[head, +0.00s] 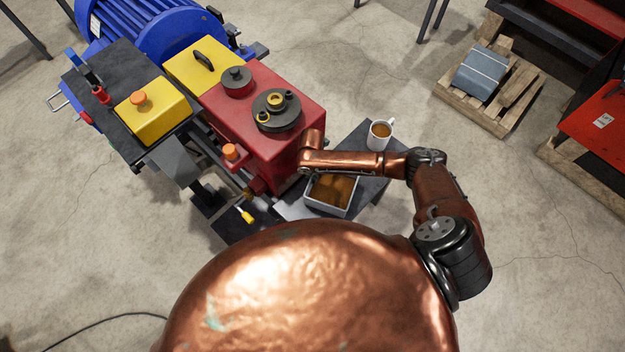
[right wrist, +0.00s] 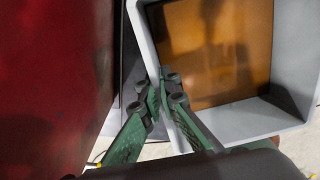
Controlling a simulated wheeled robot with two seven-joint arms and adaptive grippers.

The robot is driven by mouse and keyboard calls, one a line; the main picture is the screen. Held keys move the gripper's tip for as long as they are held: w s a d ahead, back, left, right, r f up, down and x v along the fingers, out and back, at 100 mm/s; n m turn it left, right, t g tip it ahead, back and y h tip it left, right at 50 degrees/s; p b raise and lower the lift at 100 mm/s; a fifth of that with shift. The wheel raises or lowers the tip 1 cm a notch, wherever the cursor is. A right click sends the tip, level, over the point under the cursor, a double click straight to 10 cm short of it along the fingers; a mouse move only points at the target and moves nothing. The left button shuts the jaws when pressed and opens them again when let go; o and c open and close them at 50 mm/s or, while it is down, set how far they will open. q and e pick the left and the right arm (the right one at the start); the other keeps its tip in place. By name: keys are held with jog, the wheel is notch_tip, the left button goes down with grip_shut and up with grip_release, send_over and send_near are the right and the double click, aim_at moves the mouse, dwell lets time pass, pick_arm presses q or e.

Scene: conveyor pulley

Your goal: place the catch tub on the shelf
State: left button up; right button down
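The catch tub (head: 326,209) is a light grey open box with an orange-brown inside. It is beside the red machine, and my right forearm crosses in front of its far side. In the right wrist view the tub (right wrist: 235,122) fills the right half. My right gripper (right wrist: 163,88) has its green fingers closed together at the tub's near side wall, one on each side of it. In the head view the fingers are hidden by my arm. A dark flat surface (head: 374,189), perhaps the shelf, lies around and below the tub; whether they touch is unclear. My left gripper is not seen.
A white mug (head: 379,136) with brown liquid stands on the dark surface behind my forearm. The red machine housing (head: 265,120) rises close to the left of the tub. A pallet (head: 500,100) stands far right. Bare floor lies between.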

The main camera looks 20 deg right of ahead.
jog(key=shift+f, duration=0.85)
jog(key=shift+f, duration=0.2)
jog(key=c, duration=2.2)
grip_release()
jog(key=shift+o, duration=0.2)
jog(key=shift+r, duration=0.15)
notch_tip(320, 180, up, 12)
jog(key=p, duration=0.1)
jog(key=shift+a, duration=0.15)
